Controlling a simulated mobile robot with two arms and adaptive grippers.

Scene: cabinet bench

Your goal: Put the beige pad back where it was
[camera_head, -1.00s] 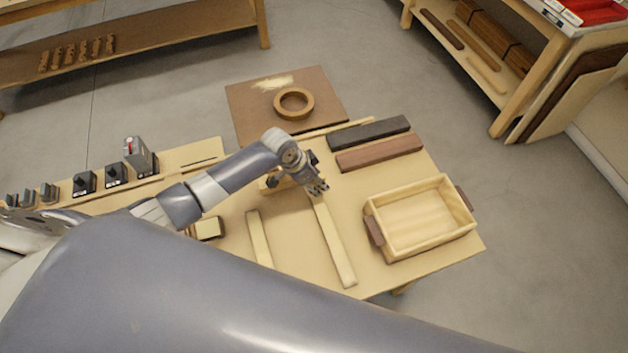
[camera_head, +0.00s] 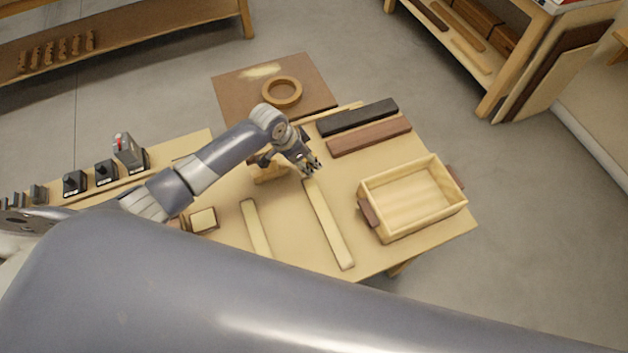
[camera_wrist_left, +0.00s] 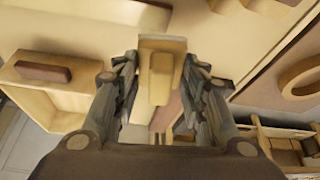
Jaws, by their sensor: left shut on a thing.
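My left gripper (camera_head: 312,166) is over the middle of the bench, just above the far end of a long pale strip (camera_head: 328,225). In the left wrist view, its fingers (camera_wrist_left: 160,75) close on a small beige pad (camera_wrist_left: 160,88), with a wider flat tan face showing just beyond it. In the head view the pad cannot be made out at the fingertips. A cream-topped block (camera_head: 203,219) lies at the bench's left side. A tan wooden piece (camera_head: 268,170) sits behind the gripper, partly covered by the arm. My right gripper is not in view.
A wooden box (camera_head: 412,197) with brown handles stands at the right. Black (camera_head: 357,117) and reddish-brown (camera_head: 369,136) bars lie at the back. A second pale strip (camera_head: 256,228) lies left of the first. A ring (camera_head: 282,92) rests on a brown board (camera_head: 232,92).

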